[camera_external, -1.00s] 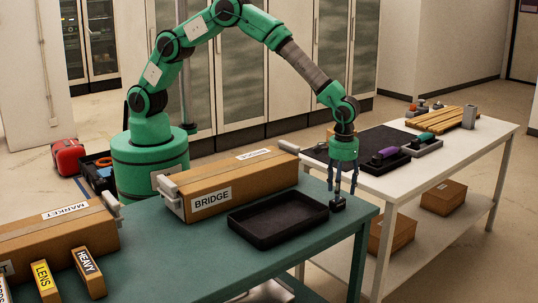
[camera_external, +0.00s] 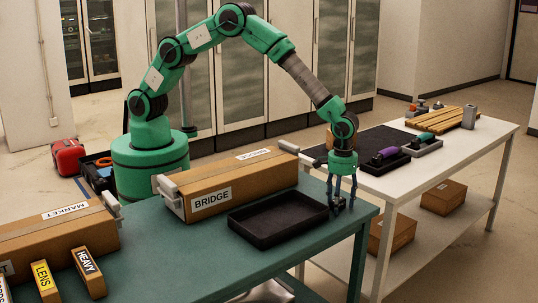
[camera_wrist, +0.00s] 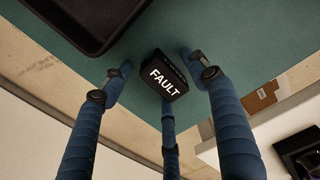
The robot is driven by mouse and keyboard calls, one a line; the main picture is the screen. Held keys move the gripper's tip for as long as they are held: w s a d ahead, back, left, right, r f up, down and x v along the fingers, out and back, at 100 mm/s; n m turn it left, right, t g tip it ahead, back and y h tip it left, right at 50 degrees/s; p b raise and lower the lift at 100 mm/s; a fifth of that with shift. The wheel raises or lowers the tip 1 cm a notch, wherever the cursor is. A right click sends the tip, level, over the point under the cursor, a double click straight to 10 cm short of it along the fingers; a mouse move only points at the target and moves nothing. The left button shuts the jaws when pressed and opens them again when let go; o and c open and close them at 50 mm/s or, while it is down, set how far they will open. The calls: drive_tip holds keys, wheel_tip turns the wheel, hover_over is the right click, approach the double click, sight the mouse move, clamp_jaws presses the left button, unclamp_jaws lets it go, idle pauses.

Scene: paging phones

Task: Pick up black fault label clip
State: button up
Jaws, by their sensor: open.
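The black fault label clip (camera_wrist: 164,75), a small black block with white "FAULT" lettering, sits on the green table near its right corner. It also shows in the external view (camera_external: 339,203), partly hidden by the fingers. My gripper (camera_external: 342,199) points down over it, with its blue fingers spread around the clip. In the wrist view my gripper (camera_wrist: 163,88) is open, with fingers to the left, right and below the clip. No finger is clearly closed on it.
A black tray (camera_external: 262,238) lies just left of the clip. The box labelled BRIDGE (camera_external: 185,206) stands behind the tray. A white table (camera_external: 470,150) with tools and a black mat is to the right.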

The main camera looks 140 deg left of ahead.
drive_tip(key=c, duration=1)
drive_tip(key=shift+c, duration=0.3)
drive_tip(key=shift+r+p, duration=1.05)
drive_tip(key=shift+r, duration=3.95)
